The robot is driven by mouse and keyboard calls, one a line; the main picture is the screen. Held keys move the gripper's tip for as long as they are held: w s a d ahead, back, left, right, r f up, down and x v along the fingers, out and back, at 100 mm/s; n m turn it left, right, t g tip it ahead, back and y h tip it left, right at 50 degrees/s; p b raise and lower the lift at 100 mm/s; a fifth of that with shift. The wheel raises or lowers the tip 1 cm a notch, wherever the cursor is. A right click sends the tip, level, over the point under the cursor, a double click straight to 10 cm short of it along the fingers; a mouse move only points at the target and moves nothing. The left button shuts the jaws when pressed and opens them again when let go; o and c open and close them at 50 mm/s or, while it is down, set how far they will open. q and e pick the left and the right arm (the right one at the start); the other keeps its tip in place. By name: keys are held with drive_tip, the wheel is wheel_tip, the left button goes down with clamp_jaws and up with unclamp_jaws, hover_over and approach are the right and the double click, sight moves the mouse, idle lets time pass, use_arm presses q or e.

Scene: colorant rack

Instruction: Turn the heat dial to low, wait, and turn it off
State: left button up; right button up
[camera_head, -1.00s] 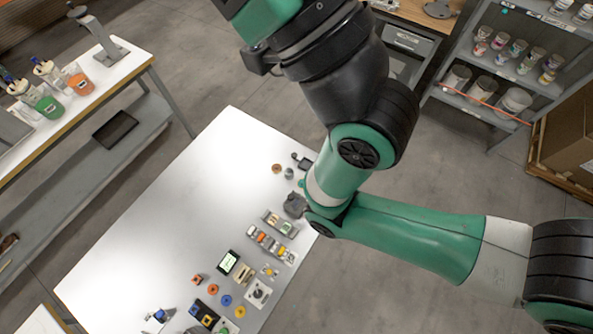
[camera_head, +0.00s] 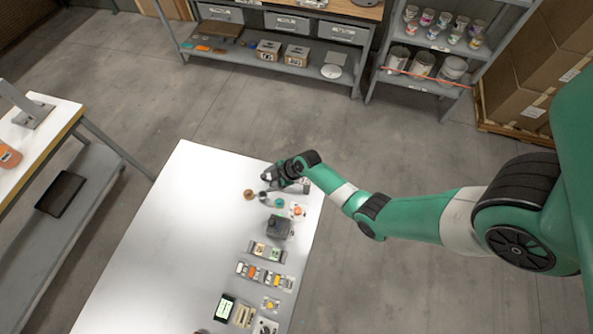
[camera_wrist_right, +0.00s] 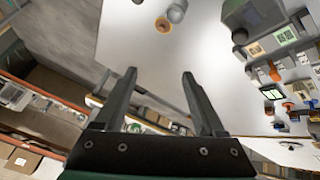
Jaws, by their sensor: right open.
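My right gripper (camera_head: 268,176) is above the far right part of the white table, near a brown-orange round piece (camera_head: 250,194) and a small grey cylinder (camera_head: 264,196). In the right wrist view its two fingers (camera_wrist_right: 158,73) are apart with nothing between them. The round piece (camera_wrist_right: 163,24) and the grey cylinder (camera_wrist_right: 177,11) lie beyond the fingertips there. A pale plate with an orange knob (camera_head: 298,211) sits at the table's right edge. A white plate with a dark round part (camera_head: 267,326) is cut off at the bottom. I cannot tell which one is the heat dial. My left gripper is not in view.
A dark grey device (camera_head: 279,228) stands close to my right gripper. Several small modules (camera_head: 264,275) and a dark display (camera_head: 224,307) line the table's right side. The white table's (camera_head: 170,240) left part is clear. Shelves (camera_head: 420,85) stand at the back.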

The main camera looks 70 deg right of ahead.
sight(298, 210)
drive_tip(key=s+f+m+g, duration=0.35)
drive_tip(key=s+f, duration=0.75)
drive_tip(key=s, duration=0.5)
drive_tip(key=shift+m+t+y, duration=0.25)
drive_tip(key=shift+t+y, duration=0.05)
drive_tip(key=shift+t, duration=0.05)
drive_tip(key=b+x, duration=0.6)
drive_tip(key=x, duration=0.1)
drive_tip(key=b+x, duration=0.3)
drive_tip(key=shift+w+d+f+b, duration=0.3)
drive_tip(key=shift+b, duration=0.05)
drive_tip(key=shift+w+f, duration=0.2)
drive_tip(key=shift+f, duration=0.2)
clamp_jaws()
